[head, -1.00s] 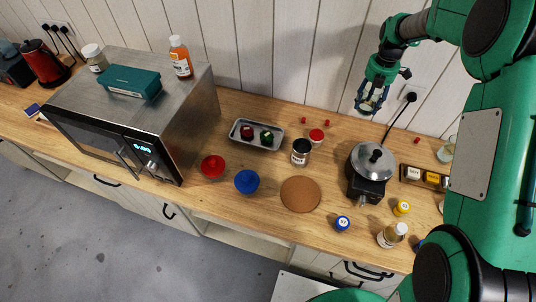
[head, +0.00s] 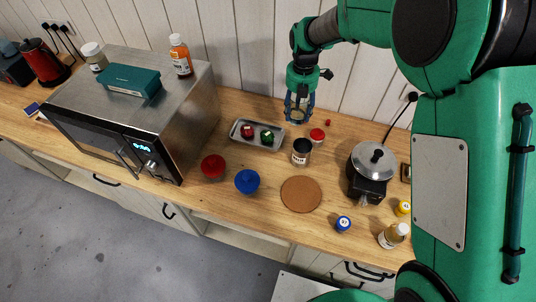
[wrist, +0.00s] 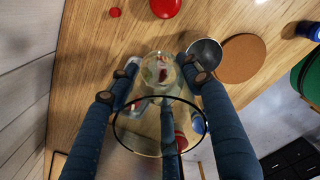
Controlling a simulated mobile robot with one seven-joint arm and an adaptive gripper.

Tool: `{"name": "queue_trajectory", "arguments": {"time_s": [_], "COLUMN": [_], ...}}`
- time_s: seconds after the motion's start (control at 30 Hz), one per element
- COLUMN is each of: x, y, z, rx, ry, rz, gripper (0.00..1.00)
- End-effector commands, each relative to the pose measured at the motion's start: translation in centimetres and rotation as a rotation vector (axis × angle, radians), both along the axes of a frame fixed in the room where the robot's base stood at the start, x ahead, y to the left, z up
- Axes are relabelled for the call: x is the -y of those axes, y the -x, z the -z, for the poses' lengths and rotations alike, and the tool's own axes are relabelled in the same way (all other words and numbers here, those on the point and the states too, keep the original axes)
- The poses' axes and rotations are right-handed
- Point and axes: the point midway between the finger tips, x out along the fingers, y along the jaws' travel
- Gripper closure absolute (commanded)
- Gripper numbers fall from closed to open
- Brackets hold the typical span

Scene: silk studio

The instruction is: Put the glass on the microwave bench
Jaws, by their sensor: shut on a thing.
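My gripper (head: 298,108) is shut on a clear drinking glass (wrist: 160,68), with its blue fingers on either side. The glass's round rim shows closest to the wrist camera and its base points toward the bench. In the head view the glass (head: 295,116) is small and partly hidden by the fingers. It appears over the back of the wooden bench (head: 332,165), behind the open can and right of the metal tray. Its height above the wood is hard to judge. The microwave (head: 182,112) stands on the bench to the left.
The tray (head: 238,138) holds a red and a green item. The open can (head: 302,150), a red-lidded jar (head: 317,135), red bowl (head: 212,166), blue bowl (head: 247,181) and cork mat (head: 301,195) are nearby. A pot (head: 373,156) on a burner stands right. Bare wood lies between can and burner.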

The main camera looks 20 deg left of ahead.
Motion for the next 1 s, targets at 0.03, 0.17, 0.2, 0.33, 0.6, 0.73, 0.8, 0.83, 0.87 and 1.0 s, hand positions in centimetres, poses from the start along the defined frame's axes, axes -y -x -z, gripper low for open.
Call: {"name": "queue_trajectory", "arguments": {"time_s": [0.03,0.17,0.2,0.33,0.6,0.73,0.8,0.83,0.87,1.0], "x": [-1.4,-4.6,-5.5,-8.2,-11.3,-12.1,-12.4,-12.5,-12.4,-12.4], "y": [1.2,4.2,5.1,8.0,12.1,13.3,13.8,14.0,14.0,13.9], "z": [0.0,-0.1,0.0,0.0,0.1,0.1,0.1,0.1,0.6,2.2], "rx": [0.0,0.001,0.001,0.002,0.001,0.001,0.001,0.001,-0.002,-0.001], "ry": [0.0,-0.001,0.0,0.0,0.0,0.0,0.0,0.0,0.002,0.001], "rz": [-0.027,-0.087,-0.106,-0.163,-0.237,-0.258,-0.267,-0.271,-0.27,-0.268], "gripper": [0.87,0.87,0.87,0.87,0.87,0.87,0.87,0.87,0.87,0.87]}}
